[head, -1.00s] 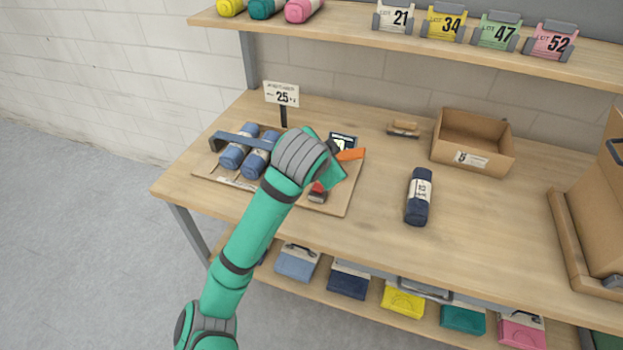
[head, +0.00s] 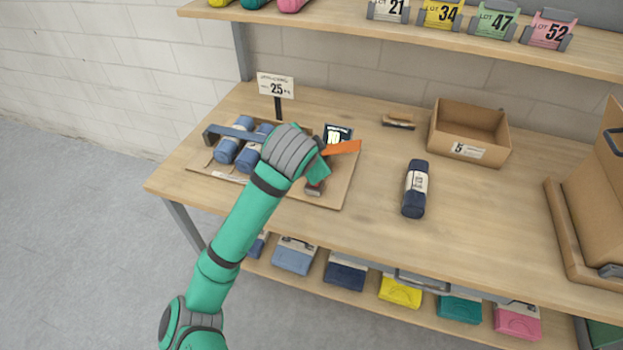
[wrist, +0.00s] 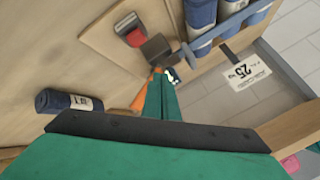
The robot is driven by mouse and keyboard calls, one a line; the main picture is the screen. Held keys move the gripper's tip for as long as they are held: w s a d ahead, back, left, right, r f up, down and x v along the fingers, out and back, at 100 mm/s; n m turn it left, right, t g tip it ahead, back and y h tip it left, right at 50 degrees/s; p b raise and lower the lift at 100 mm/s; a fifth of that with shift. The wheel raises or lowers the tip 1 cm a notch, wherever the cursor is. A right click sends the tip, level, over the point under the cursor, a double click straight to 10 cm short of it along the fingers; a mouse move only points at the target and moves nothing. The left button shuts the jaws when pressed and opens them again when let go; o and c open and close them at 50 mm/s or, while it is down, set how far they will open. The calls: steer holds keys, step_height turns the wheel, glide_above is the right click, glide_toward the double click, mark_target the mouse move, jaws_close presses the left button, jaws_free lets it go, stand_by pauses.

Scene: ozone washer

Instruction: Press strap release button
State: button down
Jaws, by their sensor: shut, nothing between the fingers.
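A red button (wrist: 135,38) sits on a small dark block on the board, at the upper left of the wrist view. In the head view the block (head: 315,187) shows just below my gripper, partly covered by it. A blue-grey strap bar (head: 230,133) lies across blue rolls (head: 228,148) on the wooden board (head: 335,195). My gripper (wrist: 160,76) is shut and empty, its green fingers pointing toward the board beside the block. In the wrist view the fingertips appear below and right of the red button, apart from it in the picture. Contact with anything cannot be told.
An orange piece (head: 342,147) and a small dark display (head: 338,133) are close to my gripper. A 25 sign (head: 276,87) stands behind the board. A dark blue roll (head: 415,190) and an open carton (head: 468,132) are to the right, with bare tabletop between.

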step_height(320, 180, down, 4)
steer(key=shift+s+f, duration=0.1)
steer(key=shift+s, duration=0.05)
steer(key=shift+f, duration=0.8)
steer(key=shift+w, duration=0.25)
steer(key=shift+a, duration=0.15)
steer(key=shift+s+d, duration=0.1)
steer(key=shift+d, duration=0.15)
steer(key=shift+a, duration=0.15)
stand_by(0.7)
